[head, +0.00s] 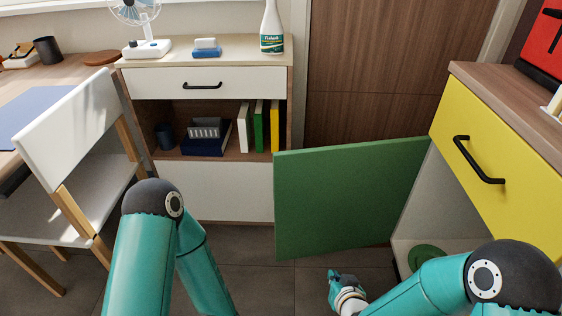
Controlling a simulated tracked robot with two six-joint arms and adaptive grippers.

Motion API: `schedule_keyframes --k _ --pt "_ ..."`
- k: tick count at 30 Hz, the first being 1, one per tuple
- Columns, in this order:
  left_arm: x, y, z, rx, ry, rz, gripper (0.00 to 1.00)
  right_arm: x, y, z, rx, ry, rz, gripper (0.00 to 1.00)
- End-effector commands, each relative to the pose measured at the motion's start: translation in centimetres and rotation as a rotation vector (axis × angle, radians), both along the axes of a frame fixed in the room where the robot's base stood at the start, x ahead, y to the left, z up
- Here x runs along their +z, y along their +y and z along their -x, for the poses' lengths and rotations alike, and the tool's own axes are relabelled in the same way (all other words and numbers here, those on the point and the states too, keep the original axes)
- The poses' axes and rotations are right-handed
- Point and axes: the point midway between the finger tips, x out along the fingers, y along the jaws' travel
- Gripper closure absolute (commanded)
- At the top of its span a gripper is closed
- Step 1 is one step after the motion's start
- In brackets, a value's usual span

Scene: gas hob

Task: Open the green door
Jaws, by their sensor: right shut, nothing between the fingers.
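The green door (345,195) belongs to the cabinet at the right and stands swung wide open, out to the left of the cabinet. Its right edge meets the cabinet's front side, and the inside of the cabinet (423,205) shows beside it. My right gripper (338,282) is shut and empty. It shows low in the picture, just below the door's bottom edge, and seems apart from it. My left arm comes in at the lower left, but its gripper is out of the picture.
A yellow drawer (486,160) with a black handle sits above the cabinet opening. A green round thing (427,257) lies inside. A white chair (75,125) stands at the left, and a shelf unit (205,82) with books stands behind. Grey floor lies between.

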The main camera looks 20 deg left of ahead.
Motion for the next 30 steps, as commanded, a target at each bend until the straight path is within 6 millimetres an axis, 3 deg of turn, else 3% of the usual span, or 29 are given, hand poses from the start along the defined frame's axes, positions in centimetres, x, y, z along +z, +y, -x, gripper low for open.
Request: schedule_keyframes --k 1,3,6,9,12,17,30 --pt "0.6 0.0 0.0 0.000 0.000 0.000 0.60 4.4 3.4 -1.7 0.036 -0.148 -0.004 1.00" --pt "0.9 0.0 0.0 0.000 0.000 0.000 0.60 9.3 6.9 -3.0 0.060 -0.322 -0.013 1.00" --pt "1.3 0.0 0.0 0.000 0.000 0.000 0.60 15.2 10.7 -3.4 0.077 -0.514 -0.033 1.00" --pt "1.4 0.0 0.0 0.000 0.000 0.000 0.60 18.9 13.0 -3.2 0.080 -0.633 -0.051 1.00" --pt "1.4 0.0 0.0 0.000 0.000 0.000 0.60 20.5 14.0 -3.2 0.079 -0.685 -0.059 1.00" --pt "1.0 0.0 0.0 0.000 0.000 0.000 0.60 20.7 14.6 -4.5 0.075 -0.694 -0.062 1.00" --pt "-0.5 0.0 0.0 0.000 0.000 0.000 0.60 20.4 17.9 -12.0 0.076 -0.691 -0.061 1.00"
